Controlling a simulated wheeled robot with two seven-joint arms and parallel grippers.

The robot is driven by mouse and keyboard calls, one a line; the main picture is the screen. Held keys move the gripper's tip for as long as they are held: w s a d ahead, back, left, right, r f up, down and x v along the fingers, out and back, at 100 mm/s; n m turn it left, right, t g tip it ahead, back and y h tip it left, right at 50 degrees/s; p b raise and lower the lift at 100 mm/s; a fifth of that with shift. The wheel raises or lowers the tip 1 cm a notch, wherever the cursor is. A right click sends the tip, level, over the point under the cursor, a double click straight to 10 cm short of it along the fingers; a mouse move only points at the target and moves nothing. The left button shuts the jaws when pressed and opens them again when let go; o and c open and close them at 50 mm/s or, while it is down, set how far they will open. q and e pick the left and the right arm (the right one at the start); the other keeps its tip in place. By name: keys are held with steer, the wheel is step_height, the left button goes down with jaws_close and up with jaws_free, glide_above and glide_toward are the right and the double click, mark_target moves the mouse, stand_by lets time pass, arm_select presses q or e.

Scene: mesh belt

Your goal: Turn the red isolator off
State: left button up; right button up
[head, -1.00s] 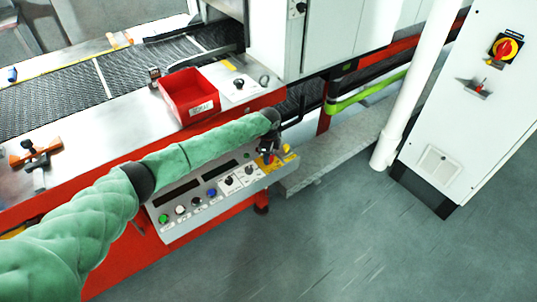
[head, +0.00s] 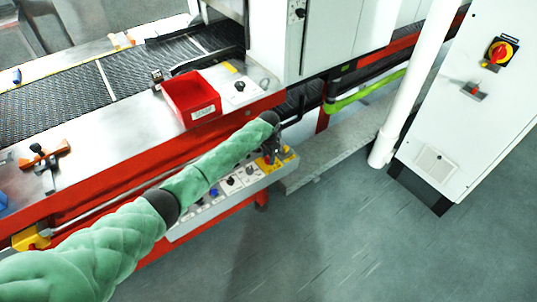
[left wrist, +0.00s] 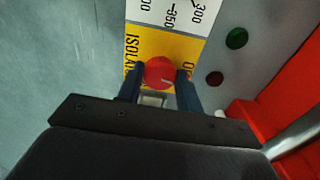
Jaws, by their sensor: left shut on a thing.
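The red isolator knob (left wrist: 159,72) sits on a yellow plate (left wrist: 180,48) with partly hidden "ISOLATOR" lettering in the left wrist view. My left gripper (left wrist: 160,80) has one finger on each side of the knob and is shut on it. A small pale mark shows on the knob's face. In the head view my left gripper (head: 272,150) is at the right end of the control panel, over the yellow plate (head: 284,160). It hides most of the knob there. My right gripper is not in view.
My left arm covers much of the control panel (head: 222,200). A red bin (head: 190,98) stands on the metal ledge above. A white cabinet (head: 470,120) at the right carries another red and yellow rotary switch (head: 502,51). The floor in front is clear.

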arm_select(q)
steer(key=shift+w+r+n+p, duration=0.15)
steer(key=shift+n+p, duration=0.45)
steer(key=shift+n, duration=0.7)
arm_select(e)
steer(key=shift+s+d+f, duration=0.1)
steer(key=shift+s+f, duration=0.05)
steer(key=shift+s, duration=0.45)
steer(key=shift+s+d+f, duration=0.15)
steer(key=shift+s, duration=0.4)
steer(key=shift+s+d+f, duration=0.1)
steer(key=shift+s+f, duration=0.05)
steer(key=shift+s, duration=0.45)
arm_select(q)
steer(key=o, duration=1)
steer(key=shift+r, duration=0.15)
step_height(320, 180, up, 6)
steer(key=b, duration=0.2)
steer(key=shift+r+b, duration=0.25)
steer(key=shift+b, duration=0.1)
steer(key=shift+r, duration=0.45)
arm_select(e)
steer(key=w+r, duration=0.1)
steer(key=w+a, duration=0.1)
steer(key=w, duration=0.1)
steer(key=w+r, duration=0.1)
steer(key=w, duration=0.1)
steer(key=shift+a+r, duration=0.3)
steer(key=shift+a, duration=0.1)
